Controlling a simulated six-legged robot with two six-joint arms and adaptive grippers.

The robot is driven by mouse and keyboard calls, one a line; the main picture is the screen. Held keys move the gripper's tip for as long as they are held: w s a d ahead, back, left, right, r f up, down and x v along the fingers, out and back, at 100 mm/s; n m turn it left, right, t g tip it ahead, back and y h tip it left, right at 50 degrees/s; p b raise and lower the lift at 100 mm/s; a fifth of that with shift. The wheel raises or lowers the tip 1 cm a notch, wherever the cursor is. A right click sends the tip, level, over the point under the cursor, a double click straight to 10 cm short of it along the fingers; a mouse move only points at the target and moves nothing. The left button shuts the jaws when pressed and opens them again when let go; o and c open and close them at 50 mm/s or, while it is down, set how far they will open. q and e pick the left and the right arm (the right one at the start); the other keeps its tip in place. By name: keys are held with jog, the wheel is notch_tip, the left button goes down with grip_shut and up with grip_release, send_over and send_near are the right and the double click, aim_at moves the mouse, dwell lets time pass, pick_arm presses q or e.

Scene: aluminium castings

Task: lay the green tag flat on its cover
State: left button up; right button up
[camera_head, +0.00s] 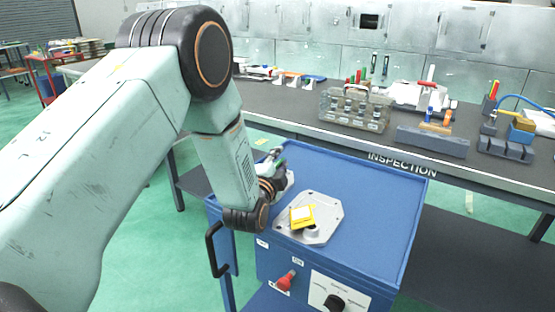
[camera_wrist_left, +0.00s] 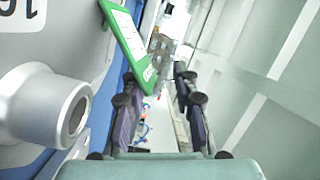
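The grey metal cover (camera_head: 327,207) lies on the blue top of a cart. A yellow piece with a white face (camera_head: 302,215) lies on it. My left gripper (camera_head: 276,170) is low over the tray at the cover's far left edge. In the left wrist view its fingers (camera_wrist_left: 156,75) stand apart. The green tag (camera_wrist_left: 128,38), with a white face, is tilted there, its lower end by the left fingertip; I cannot tell if they touch. In the head view only a bit of green shows at the gripper. The cover's round boss (camera_wrist_left: 75,112) is close on the left. My right gripper is out of view.
The blue tray (camera_head: 380,190) is clear right of the cover. Behind is a dark INSPECTION bench (camera_head: 300,120) with a clear box of parts (camera_head: 355,108), grey blocks (camera_head: 432,140) and tools. A cart handle (camera_head: 215,250) is at front left.

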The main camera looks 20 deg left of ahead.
pick_arm(q)
jog(key=f, duration=0.1)
jog(key=s+f, duration=0.1)
jog(key=f, duration=0.1)
jog(key=shift+s+d+f+g, duration=0.1)
jog(key=shift+d+f+g, duration=0.1)
jog(key=shift+g, duration=0.2)
jog(key=shift+s, duration=0.45)
jog(key=shift+t, duration=0.4)
jog(key=s+r, duration=0.1)
jog(key=s, duration=0.2)
jog(key=s+d+r, duration=0.1)
jog(key=s, duration=0.2)
jog(key=s+r, duration=0.1)
jog(key=s, duration=0.2)
jog(key=shift+s+d+r, duration=0.2)
jog(key=shift+d+r, duration=0.1)
jog(key=shift+s+r, duration=0.1)
jog(key=shift+s, duration=0.1)
jog(key=shift+a, duration=0.25)
jog(key=shift+d, duration=0.1)
jog(key=shift+d, duration=0.1)
